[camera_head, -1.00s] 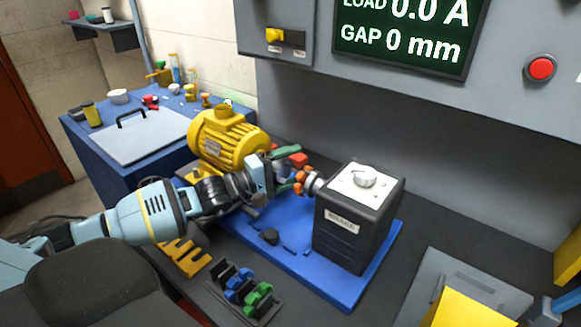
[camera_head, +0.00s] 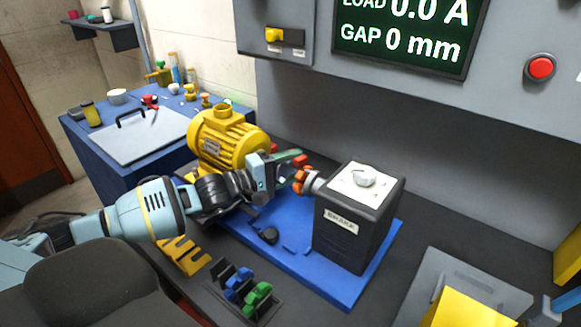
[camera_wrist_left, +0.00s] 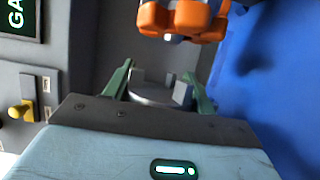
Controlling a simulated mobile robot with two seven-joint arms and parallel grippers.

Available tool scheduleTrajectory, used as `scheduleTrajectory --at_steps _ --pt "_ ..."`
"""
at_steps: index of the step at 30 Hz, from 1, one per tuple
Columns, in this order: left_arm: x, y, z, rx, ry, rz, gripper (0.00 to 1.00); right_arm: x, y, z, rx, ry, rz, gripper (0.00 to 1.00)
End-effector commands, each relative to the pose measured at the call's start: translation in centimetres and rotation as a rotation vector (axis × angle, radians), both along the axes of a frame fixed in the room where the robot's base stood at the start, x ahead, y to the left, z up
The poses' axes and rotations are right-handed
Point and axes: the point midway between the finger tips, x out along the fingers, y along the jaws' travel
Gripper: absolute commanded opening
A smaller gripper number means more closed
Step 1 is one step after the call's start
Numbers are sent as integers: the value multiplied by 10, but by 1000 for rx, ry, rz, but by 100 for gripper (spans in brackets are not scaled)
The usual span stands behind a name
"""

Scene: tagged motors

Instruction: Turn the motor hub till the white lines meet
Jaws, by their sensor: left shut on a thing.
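The yellow motor (camera_head: 225,140) stands on the blue base (camera_head: 345,293), left of the black brake box (camera_head: 345,235) with its white top. My left gripper (camera_head: 287,165), with green fingers, reaches between motor and brake. In the left wrist view its fingers (camera_wrist_left: 160,88) are shut on the grey round motor hub (camera_wrist_left: 155,97). The orange lobed coupling piece (camera_wrist_left: 185,20) on the brake side lies just beyond the hub; it also shows in the head view (camera_head: 300,180). In the head view the gripper mostly hides the hub. I cannot make out the white lines.
The screen (camera_head: 410,30) reads LOAD 0.0 A and GAP 0 mm. A red button (camera_head: 540,68) is on the wall panel. A rack with blue and green pieces (camera_head: 245,293) and a yellow notched holder (camera_head: 183,255) stand in front of the base.

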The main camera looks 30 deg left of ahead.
Motion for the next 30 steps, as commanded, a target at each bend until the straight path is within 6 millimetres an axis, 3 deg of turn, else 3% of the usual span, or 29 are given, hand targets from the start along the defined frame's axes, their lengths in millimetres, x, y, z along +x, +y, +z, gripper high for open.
scheduleTrajectory --at_steps 18,30 --pt "0 1 -3 26 303 0 33 -2 1 -9 1 12 -2 88" --pt "-2 1 -6 43 555 0 33 1 2 -5 3 3 -4 88"
